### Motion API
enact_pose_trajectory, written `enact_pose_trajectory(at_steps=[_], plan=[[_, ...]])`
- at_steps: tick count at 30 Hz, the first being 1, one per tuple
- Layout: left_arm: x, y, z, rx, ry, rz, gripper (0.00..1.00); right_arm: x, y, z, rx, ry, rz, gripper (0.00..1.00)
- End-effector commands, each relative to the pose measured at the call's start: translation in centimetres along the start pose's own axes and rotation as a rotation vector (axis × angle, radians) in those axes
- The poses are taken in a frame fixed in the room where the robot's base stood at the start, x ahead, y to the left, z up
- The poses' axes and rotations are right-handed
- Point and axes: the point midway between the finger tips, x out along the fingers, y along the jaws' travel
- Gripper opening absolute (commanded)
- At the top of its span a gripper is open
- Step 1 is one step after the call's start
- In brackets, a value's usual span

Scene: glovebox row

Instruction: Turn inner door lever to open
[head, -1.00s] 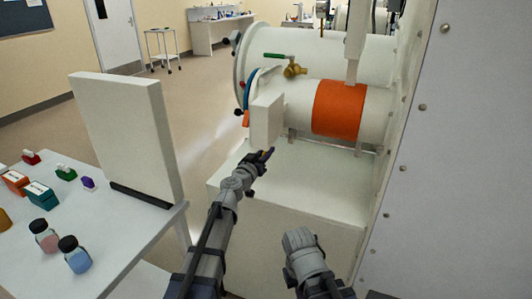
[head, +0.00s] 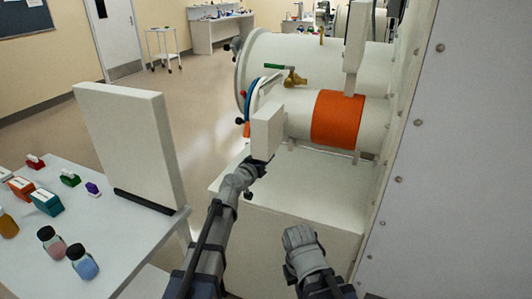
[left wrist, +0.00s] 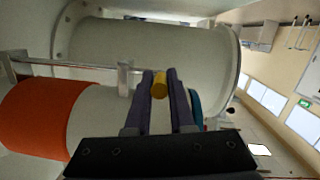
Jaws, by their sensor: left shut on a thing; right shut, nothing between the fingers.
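My left gripper (head: 264,161) reaches to the lower edge of a white block-shaped plate (head: 266,132) at the near end of the small white chamber. In the left wrist view its two dark fingers (left wrist: 160,88) are shut on a short yellow cylindrical piece (left wrist: 159,86), which looks like a lever's grip. The rest of that lever is hidden behind the fingers. The small chamber carries an orange band (head: 338,119), which also shows in the left wrist view (left wrist: 38,118). My right gripper (head: 300,238) is shut and empty, low in front of the white cabinet.
A larger white cylinder (head: 315,58) lies behind, with a green-handled brass valve (head: 293,78). A big riveted panel (head: 440,180) bounds the right. At left, a table (head: 130,235) holds bottles, small boxes and an upright white board (head: 130,145). Open floor lies between.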

Motion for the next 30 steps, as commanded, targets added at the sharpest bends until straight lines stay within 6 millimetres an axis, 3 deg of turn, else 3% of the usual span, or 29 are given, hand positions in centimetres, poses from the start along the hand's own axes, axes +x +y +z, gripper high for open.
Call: enact_pose_trajectory(at_steps=[1,12,27,28,30], plan=[[-0.1,0.3,-1.0,0.0,-0.022,-0.001,0.0,-1.5,0.1,0.1,0.0,0.0,0.0,0.0],[-0.2,0.6,-2.4,-0.013,-0.19,-0.035,0.0,-6.5,0.6,0.4,0.0,0.0,0.0,0.0],[-0.3,0.4,-2.1,-0.016,-0.226,-0.048,0.0,-7.0,0.7,0.4,0.0,0.0,0.0,0.0],[-0.3,0.4,-2.1,-0.016,-0.226,-0.048,0.24,-7.0,0.7,0.4,0.0,0.0,0.0,0.0],[-0.3,0.4,-2.1,-0.016,-0.227,-0.048,0.32,-7.0,0.7,0.4,0.0,0.0,0.0,0.0]])
